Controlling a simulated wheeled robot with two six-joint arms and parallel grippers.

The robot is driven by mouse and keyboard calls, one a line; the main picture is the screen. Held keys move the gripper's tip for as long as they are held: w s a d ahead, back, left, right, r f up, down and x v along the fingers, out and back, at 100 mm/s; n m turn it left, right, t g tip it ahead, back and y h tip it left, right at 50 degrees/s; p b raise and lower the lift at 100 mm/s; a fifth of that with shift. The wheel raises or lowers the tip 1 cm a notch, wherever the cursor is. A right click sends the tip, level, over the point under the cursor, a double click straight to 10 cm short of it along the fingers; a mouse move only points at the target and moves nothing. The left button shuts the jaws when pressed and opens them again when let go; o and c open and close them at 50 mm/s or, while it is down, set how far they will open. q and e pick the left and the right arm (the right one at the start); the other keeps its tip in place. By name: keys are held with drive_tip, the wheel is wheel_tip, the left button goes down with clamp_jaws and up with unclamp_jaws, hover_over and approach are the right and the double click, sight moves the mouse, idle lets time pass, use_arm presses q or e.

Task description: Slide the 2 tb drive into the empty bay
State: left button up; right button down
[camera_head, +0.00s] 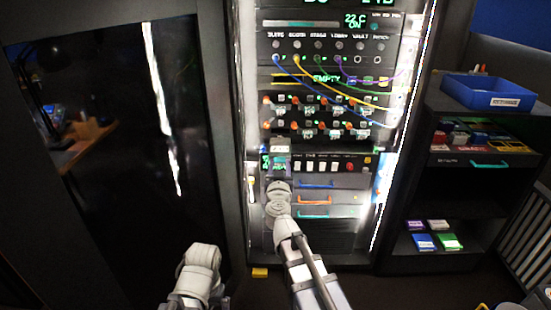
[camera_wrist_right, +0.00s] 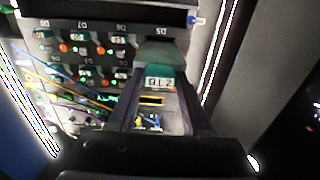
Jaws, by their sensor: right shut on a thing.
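The 2 TB drive (camera_wrist_right: 165,56) is a dark teal block with a white label that reads upside down in the right wrist view. My right gripper (camera_wrist_right: 160,108) is shut on it, one finger on each side. In the head view the right gripper (camera_head: 277,172) is at the left side of the rack, just below the lower row of drive bays (camera_head: 310,126). The drive's far end is close to the rack front below the D5 label (camera_wrist_right: 160,31); I cannot tell if it touches. The empty bay cannot be made out clearly.
Coloured patch cables (camera_head: 345,96) hang across the rack above the bays. A switch panel (camera_head: 325,165) and drawers with coloured handles (camera_head: 314,201) lie below. A shelf unit at right holds a blue bin (camera_head: 488,92). A dark glossy door (camera_head: 110,120) stands at left.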

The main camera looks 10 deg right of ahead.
drive_tip(key=shift+w, duration=0.1)
idle(0.5)
approach(280, 139)
drive_tip(key=shift+f, duration=0.45)
drive_tip(key=shift+x, duration=6)
idle(0.7)
